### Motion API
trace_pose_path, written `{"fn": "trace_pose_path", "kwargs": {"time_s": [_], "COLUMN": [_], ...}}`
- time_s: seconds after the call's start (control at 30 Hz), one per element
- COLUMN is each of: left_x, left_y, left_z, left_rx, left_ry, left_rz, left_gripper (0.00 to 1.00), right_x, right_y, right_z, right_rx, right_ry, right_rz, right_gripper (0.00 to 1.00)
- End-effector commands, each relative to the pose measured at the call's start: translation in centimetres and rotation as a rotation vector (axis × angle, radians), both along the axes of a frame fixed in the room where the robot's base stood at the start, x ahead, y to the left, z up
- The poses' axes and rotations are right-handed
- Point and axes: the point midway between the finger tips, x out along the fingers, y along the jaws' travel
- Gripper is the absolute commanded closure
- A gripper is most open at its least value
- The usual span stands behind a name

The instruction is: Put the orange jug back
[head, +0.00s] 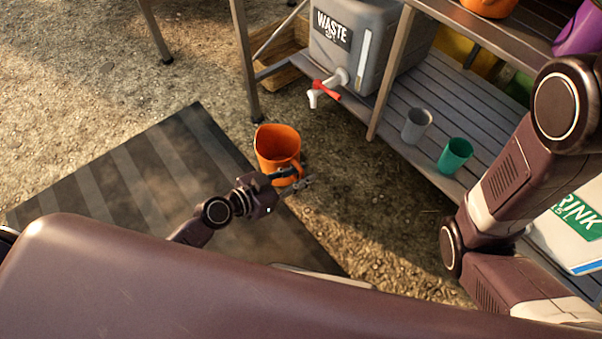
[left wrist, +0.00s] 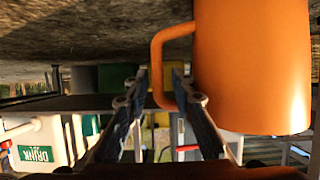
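The orange jug (head: 276,145) is upright in the middle of the head view, with its open mouth up, and appears to be off the ground. My left gripper (head: 296,185) is at the jug's handle. In the left wrist view the jug (left wrist: 252,70) fills the upper right, and its handle lies between the two fingers of my left gripper (left wrist: 160,88), which look closed around it. Whether both pads touch the handle is hard to see. My right arm shows at the right of the head view, but its gripper is out of view.
A slatted shelf unit (head: 455,98) stands at the right. Its lower shelf holds a grey WASTE container (head: 385,40) with a red-handled tap, a grey cup (head: 416,125) and a green cup (head: 455,155). A white DRINK container (head: 565,235) is at the right. A striped mat (head: 110,185) lies left.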

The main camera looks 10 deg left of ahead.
Motion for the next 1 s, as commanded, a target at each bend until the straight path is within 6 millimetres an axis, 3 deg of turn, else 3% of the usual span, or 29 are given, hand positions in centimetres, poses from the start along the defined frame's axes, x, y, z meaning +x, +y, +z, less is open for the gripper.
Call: {"fn": "trace_pose_path", "kwargs": {"time_s": [0.37,0.7,1.0], "left_x": [-0.2,-5.0,-8.2], "left_y": [0.1,3.8,6.3], "left_z": [0.3,2.5,4.0], "left_rx": [0.001,0.005,0.001], "left_ry": [0.0,0.002,0.001], "left_rz": [0.0,-0.004,0.0], "left_gripper": [0.73,0.73,0.73], "right_x": [0.0,0.0,0.0], "right_y": [0.0,0.0,0.0], "right_z": [0.3,0.7,-0.4], "right_rx": [0.0,0.0,0.0], "right_ry": [0.0,0.0,0.0], "right_rz": [0.0,0.0,0.0], "right_gripper": [1.0,1.0,1.0]}}
